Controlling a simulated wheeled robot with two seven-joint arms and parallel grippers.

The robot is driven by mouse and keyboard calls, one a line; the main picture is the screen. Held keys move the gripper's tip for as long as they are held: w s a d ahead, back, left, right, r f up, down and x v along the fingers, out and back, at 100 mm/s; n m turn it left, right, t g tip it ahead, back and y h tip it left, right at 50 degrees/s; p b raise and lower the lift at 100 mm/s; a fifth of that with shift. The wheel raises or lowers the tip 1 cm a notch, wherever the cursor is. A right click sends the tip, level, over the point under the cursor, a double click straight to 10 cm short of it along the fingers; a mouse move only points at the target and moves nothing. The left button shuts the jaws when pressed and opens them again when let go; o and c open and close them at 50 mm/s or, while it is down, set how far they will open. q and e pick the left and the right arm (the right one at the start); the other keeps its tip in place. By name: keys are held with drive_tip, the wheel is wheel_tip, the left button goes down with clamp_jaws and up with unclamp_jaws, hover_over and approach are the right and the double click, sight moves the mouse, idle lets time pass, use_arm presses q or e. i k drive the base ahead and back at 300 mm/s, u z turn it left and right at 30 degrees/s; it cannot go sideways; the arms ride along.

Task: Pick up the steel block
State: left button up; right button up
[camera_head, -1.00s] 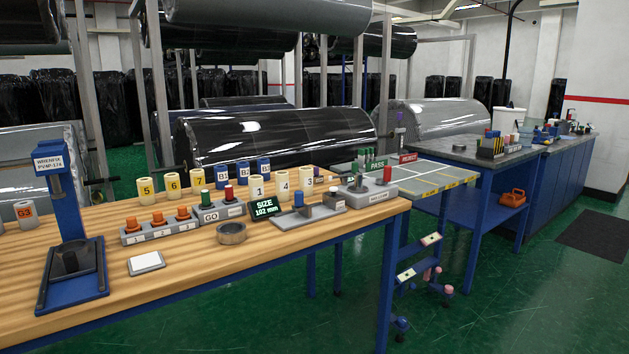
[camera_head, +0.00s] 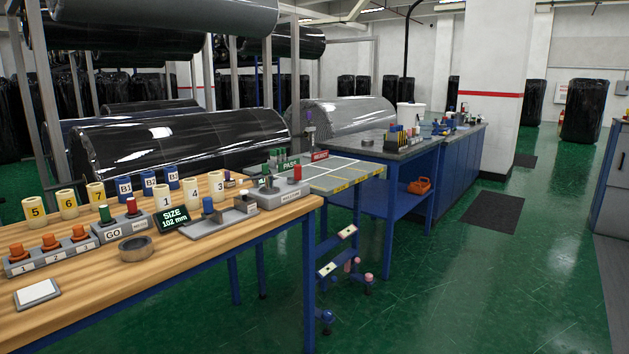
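I cannot pick out a steel block for certain. A small grey block (camera_head: 245,204) sits at the right end of a flat grey plate fixture (camera_head: 196,228) on the wooden bench. The fixture also carries a blue-topped piece (camera_head: 208,205) and stands beside the display reading SIZE 102 mm (camera_head: 174,217). Neither of my grippers is in view.
The wooden bench (camera_head: 110,315) also holds a grey ring (camera_head: 136,247), orange buttons (camera_head: 47,241), numbered cream cylinders (camera_head: 163,196) and a white pad (camera_head: 37,292). A marked table (camera_head: 345,169) and a grey-topped bench (camera_head: 372,147) stand beyond. The green floor at right is open.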

sight(229, 182)
drive_tip(key=z, duration=0.7)
drive_tip(key=i, duration=3.4)
drive_tip(key=u, duration=1.7)
